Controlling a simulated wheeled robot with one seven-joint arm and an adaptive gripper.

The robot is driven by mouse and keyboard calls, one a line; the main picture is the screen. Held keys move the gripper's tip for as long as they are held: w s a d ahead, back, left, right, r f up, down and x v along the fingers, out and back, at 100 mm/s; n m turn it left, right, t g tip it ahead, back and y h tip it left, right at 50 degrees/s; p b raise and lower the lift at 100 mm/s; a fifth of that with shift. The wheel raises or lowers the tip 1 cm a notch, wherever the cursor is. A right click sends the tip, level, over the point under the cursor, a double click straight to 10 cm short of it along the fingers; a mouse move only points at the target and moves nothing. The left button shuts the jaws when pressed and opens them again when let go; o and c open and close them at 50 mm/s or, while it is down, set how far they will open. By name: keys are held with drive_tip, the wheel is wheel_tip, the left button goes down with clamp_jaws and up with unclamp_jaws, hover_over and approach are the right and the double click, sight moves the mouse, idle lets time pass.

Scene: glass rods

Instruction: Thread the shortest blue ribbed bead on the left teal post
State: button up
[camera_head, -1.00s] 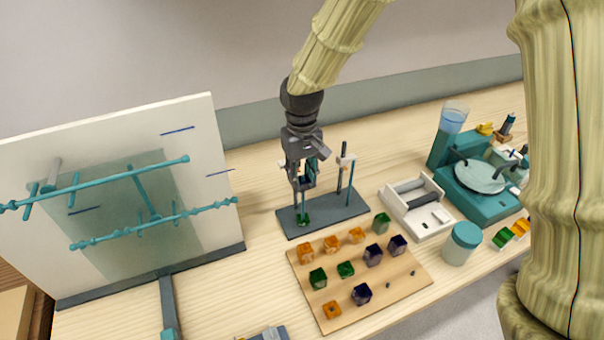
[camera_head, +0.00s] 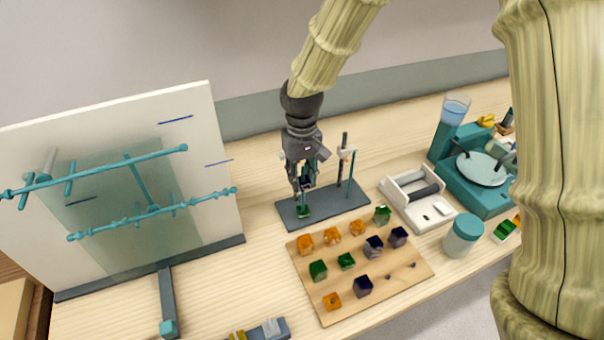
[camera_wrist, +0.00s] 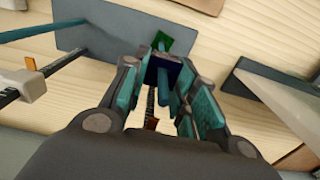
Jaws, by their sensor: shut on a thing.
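My gripper (camera_head: 302,188) is shut on a dark blue bead (camera_wrist: 164,64) in the wrist view. It is low over the left part of a dark grey base plate (camera_head: 330,209). The left teal post (camera_wrist: 164,84) comes up between my fingers and appears to run through the blue bead. A green bead (camera_head: 303,211) sits at the foot of this post; it also shows beyond the blue bead in the wrist view (camera_wrist: 161,41). The right teal post (camera_head: 351,176) is empty. My fingers hide much of the held bead in the head view.
A dark upright with a pale slider (camera_head: 346,152) stands near the right post. A wooden board (camera_head: 330,262) with orange, green and blue beads lies in front. A white panel (camera_head: 190,110) with teal rods stands left; a white tray (camera_head: 440,210) and lidded jar (camera_head: 461,237) lie right.

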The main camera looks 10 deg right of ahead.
drive_tip(key=shift+f, duration=0.25)
idle(0.4)
drive_tip(key=o, duration=1.1)
drive_tip(key=shift+c, duration=0.2)
wheel_tip(320, 180, up, 12)
